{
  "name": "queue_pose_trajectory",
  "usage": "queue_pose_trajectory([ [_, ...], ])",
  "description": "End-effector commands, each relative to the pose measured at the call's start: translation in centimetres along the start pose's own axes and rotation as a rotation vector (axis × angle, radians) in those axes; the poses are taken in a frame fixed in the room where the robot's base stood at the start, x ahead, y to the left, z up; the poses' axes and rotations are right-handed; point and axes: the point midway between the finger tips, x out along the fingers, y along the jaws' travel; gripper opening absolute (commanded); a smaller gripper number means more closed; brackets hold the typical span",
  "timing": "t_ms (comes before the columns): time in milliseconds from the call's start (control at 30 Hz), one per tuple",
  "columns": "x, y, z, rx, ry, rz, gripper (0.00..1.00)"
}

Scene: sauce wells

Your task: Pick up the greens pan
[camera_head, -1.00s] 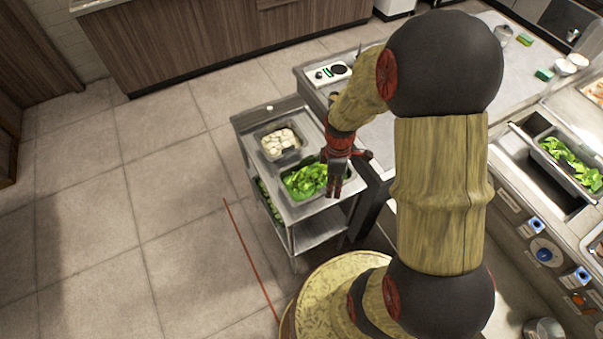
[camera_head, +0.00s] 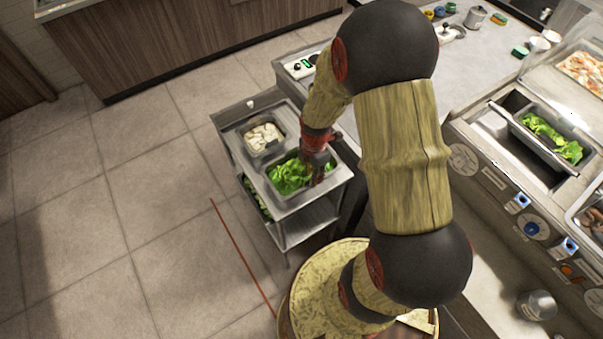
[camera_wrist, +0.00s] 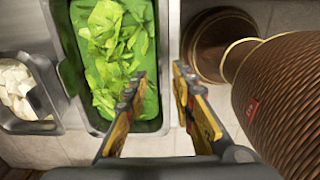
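The greens pan (camera_head: 272,189), a steel pan of bright green leaves (camera_head: 289,176), sits in the top of a steel cart. In the wrist view, the leaves (camera_wrist: 112,45) fill much of the pan (camera_wrist: 68,85). My gripper (camera_head: 318,172) is at the pan's right side in the head view. In the wrist view my gripper (camera_wrist: 158,80) is open, with one finger over the pan's inside and the other beyond its right edge. The pan's right wall lies between the fingers; I cannot tell whether they touch it. The gripper hides part of that side.
A pan of white pieces (camera_head: 262,138) sits beside it on the cart (camera_head: 226,118). More greens show on the cart's lower shelf (camera_head: 290,232). Another pan of greens (camera_head: 553,138) is in the counter at right. Open floor (camera_head: 150,220) lies left of the cart.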

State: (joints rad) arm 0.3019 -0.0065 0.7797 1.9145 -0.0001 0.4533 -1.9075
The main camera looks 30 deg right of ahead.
Motion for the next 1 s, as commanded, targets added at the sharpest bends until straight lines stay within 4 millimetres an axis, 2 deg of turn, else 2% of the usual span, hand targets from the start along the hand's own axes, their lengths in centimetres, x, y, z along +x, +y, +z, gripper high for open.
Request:
queue_pose_trajectory([
  [33, 1.1, -0.1, -0.1, 0.000, 0.001, -0.004, 0.25],
  [100, 1.9, -0.1, 0.0, 0.000, 0.001, -0.002, 0.25],
  [200, 2.4, 0.0, 0.0, 0.000, 0.000, -0.001, 0.25],
  [367, 2.3, 0.0, 0.0, 0.001, 0.000, 0.000, 0.25],
  [833, 2.3, 0.0, 0.0, 0.001, 0.000, 0.000, 0.00],
  [1000, 2.2, 0.0, 0.0, 0.001, 0.000, 0.000, 0.00],
])
